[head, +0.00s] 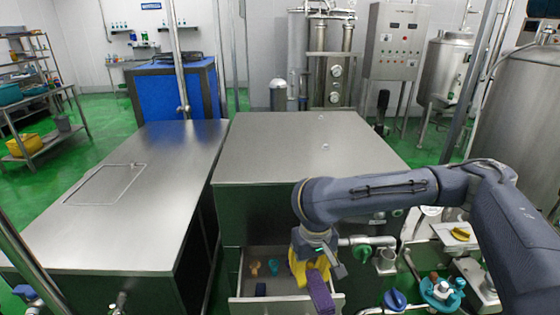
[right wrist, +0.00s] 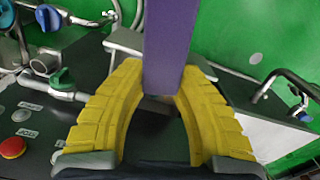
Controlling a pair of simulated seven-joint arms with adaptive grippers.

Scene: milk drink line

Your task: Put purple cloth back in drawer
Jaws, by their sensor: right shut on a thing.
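The purple cloth (head: 321,292) is a folded, strip-like bundle in the head view. My right gripper (head: 312,268), with yellow fingers, is shut on it above the right part of the open drawer (head: 268,306). The cloth hangs toward the drawer's front edge; I cannot tell whether it touches the drawer. In the right wrist view the cloth (right wrist: 170,45) stretches away from between the yellow fingertips (right wrist: 168,82). The gripper and cloth hide the drawer's right part. My left gripper is not in view.
The drawer holds an orange item (head: 255,268), a teal item (head: 274,267) and a dark blue item (head: 261,289). The steel cabinet top (head: 290,150) above is almost bare. Pipes and a blue valve knob (head: 395,299) stand close to the drawer's right.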

